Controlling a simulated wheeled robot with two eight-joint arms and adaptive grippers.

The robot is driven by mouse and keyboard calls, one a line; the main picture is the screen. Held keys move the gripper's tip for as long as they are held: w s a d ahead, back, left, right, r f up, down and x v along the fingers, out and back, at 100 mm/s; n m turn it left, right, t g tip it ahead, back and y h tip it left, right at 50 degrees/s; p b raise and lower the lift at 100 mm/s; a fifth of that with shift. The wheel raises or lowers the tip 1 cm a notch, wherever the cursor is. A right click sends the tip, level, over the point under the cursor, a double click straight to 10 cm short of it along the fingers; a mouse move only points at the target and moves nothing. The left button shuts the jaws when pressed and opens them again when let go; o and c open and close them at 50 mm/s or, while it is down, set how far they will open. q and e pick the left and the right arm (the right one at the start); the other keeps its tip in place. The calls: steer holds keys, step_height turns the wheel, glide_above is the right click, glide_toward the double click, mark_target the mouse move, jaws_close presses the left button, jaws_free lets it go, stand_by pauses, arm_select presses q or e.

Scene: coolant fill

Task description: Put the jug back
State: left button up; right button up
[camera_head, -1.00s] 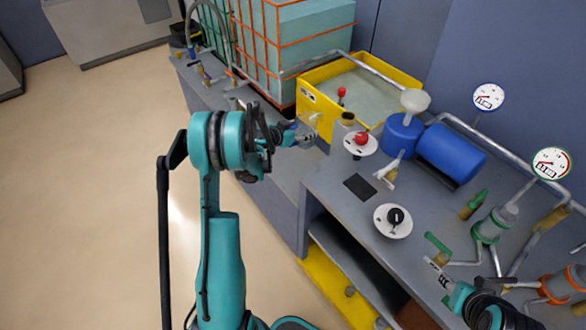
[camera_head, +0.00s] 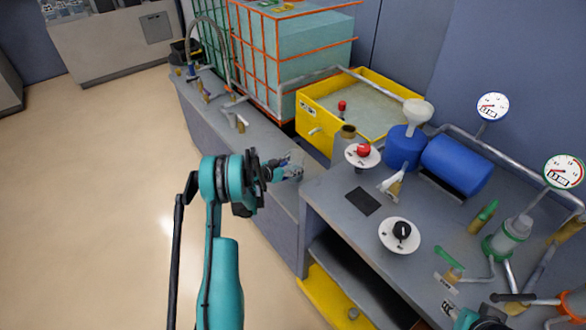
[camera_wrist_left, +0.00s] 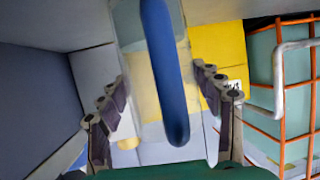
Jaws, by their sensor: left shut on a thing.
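My left gripper (camera_head: 290,168) is shut on the jug and holds it beside the grey bench, near the step between its lower and higher parts. In the left wrist view the jug's long blue handle (camera_wrist_left: 165,75) runs down between the two fingers (camera_wrist_left: 163,108). Its clear body shows only faintly around the handle. In the head view the jug is small, see-through and partly hidden by the gripper, so its tilt is unclear. My right gripper (camera_head: 448,306) is at the lower right, partly cut off, near a brass fitting; its opening is too small to judge.
A yellow tray (camera_head: 312,132) and an orange-caged tank (camera_head: 290,65) stand behind the left gripper. A black square pad (camera_head: 363,201) is bare.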

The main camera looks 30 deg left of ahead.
arm_select(q)
steer(key=shift+f, duration=0.1)
steer(key=o, duration=1.6)
